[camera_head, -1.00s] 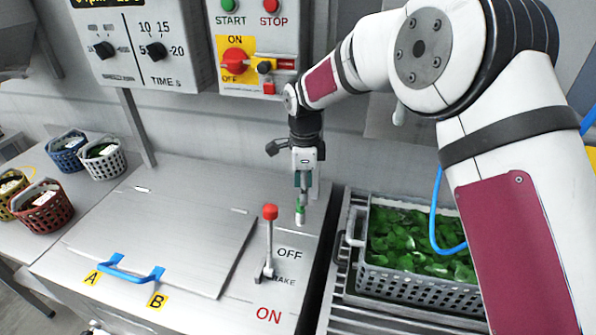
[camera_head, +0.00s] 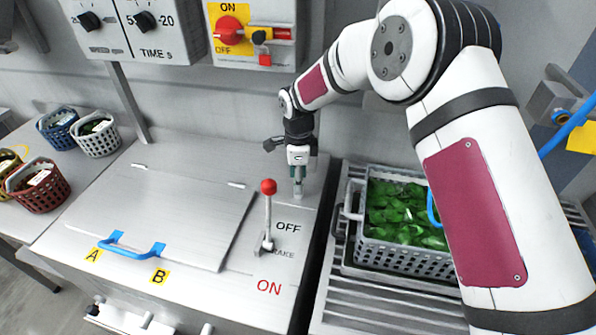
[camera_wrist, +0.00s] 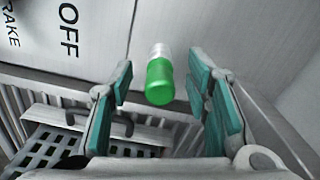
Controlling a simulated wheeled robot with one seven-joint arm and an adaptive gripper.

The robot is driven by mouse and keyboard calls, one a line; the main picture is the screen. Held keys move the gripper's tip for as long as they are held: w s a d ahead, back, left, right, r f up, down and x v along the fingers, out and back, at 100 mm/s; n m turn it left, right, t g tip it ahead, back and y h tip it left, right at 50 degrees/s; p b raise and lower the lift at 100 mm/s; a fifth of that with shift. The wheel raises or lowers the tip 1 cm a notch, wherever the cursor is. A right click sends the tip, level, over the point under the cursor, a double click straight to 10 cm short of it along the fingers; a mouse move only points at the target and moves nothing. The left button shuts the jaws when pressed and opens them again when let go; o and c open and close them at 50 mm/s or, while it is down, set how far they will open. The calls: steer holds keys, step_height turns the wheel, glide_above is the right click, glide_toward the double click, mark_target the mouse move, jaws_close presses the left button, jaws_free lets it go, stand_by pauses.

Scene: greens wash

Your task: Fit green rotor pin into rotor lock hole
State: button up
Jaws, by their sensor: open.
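The green rotor pin (camera_wrist: 160,80) has a green end towards my wrist camera and a pale silver end away from it. It stands on the machine top beyond the OFF label, and its pale lower part (camera_head: 298,189) shows under my gripper in the head view. My gripper (camera_head: 298,181) points down over it. In the wrist view my gripper (camera_wrist: 160,92) is open, with teal pads on either side of the pin and a gap at each side. The rotor lock hole cannot be made out, so I cannot tell whether the pin sits in it.
A red-knobbed brake lever (camera_head: 267,215) rises left of my gripper. A lid (camera_head: 170,215) with a blue handle (camera_head: 130,248) lies further left. A grey crate of greens (camera_head: 405,258) stands to the right. Control boxes (camera_head: 252,35) hang on the wall behind.

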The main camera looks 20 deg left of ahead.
steer(key=shift+c, duration=0.5)
jaws_close()
steer(key=shift+r, duration=0.2)
steer(key=shift+r+p, duration=0.5)
steer(key=shift+r, duration=2.65)
steer(key=shift+r, duration=0.15)
